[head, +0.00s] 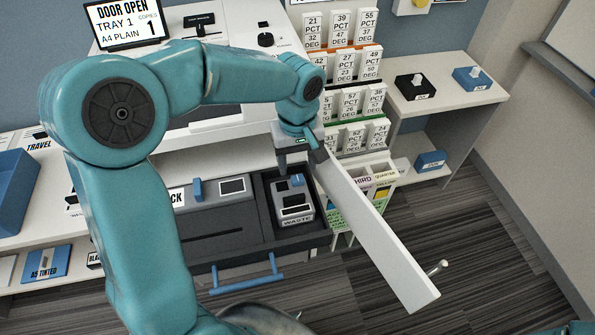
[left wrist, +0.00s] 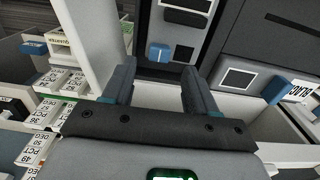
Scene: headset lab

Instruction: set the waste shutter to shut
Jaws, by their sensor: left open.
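In the left wrist view the blue tab (left wrist: 158,52) shows on the dark unit, just beyond and between my fingertips. My left gripper (head: 301,163) is open and empty, above and just behind the tab, apart from it; its two fingers also show in the left wrist view (left wrist: 160,78). My right gripper is out of view. The shutter's setting cannot be made out.
The machine's white door (head: 385,235) stands open, close to the right of my left gripper. Another blue tab (head: 197,189) stands on the grey unit to the left. A blue-handled drawer (head: 245,279) is below. Racks of white cartons (head: 340,65) stand behind right.

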